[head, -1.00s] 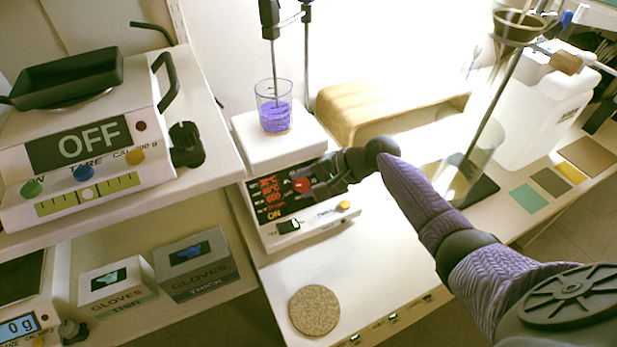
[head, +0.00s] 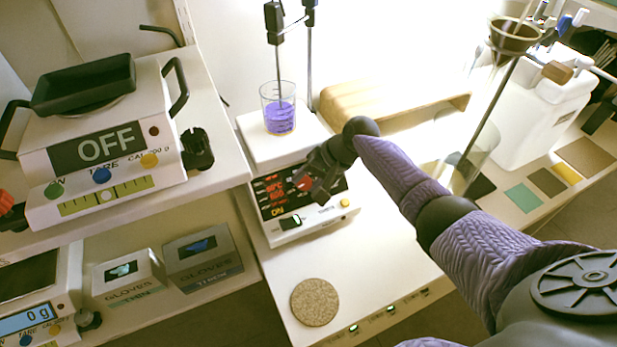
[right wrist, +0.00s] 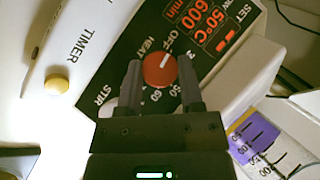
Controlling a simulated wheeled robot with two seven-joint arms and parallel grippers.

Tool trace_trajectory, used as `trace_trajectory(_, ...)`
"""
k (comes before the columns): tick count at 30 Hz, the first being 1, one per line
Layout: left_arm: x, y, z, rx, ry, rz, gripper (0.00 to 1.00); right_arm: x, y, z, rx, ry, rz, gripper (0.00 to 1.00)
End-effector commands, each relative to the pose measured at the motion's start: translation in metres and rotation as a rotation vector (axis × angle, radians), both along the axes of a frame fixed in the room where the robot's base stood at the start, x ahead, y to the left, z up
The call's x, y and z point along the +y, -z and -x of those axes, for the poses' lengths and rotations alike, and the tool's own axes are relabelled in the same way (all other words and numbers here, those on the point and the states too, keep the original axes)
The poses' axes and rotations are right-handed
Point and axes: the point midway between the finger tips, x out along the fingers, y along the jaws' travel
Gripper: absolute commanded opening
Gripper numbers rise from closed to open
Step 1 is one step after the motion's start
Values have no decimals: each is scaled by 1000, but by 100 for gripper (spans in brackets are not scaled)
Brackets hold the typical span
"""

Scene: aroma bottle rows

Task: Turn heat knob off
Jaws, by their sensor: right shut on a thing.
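The red heat knob (head: 303,183) sits on the dark front panel of the white hotplate stirrer (head: 268,149). In the right wrist view, the knob (right wrist: 159,70) has a white line pointing up toward the OFF label. My right gripper (right wrist: 158,76) is shut on the knob, one finger on each side. In the head view, my right gripper (head: 307,182) reaches the panel from the upper right and partly covers the knob. The panel (head: 272,197) shows lit red numbers and a lit yellow ON. My left gripper is not in view.
A beaker of purple liquid (head: 279,116) stands on the hotplate with a stirring rod in it. The balance (head: 100,150) is on the shelf at left. A round cork mat (head: 315,302) lies in front. A funnel stand (head: 487,110) is at right.

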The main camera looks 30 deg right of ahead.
Motion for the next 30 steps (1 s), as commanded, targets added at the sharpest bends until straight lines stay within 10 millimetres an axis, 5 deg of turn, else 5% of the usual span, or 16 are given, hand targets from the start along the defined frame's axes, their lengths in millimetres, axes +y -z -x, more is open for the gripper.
trace_trajectory(10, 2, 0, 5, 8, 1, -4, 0, 0, 2, 1, 6, -4, 2, 0)
trace_trajectory(11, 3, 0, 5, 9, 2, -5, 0, 0, 2, 1, 6, -4, 2, 54)
trace_trajectory(15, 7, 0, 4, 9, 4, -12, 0, 0, 1, 1, 4, -2, 1, 83)
trace_trajectory(24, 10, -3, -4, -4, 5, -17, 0, -1, -3, 1, 2, -1, 1, 83)
trace_trajectory(30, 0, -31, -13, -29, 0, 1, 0, -22, -46, 15, -1, 0, 3, 83)
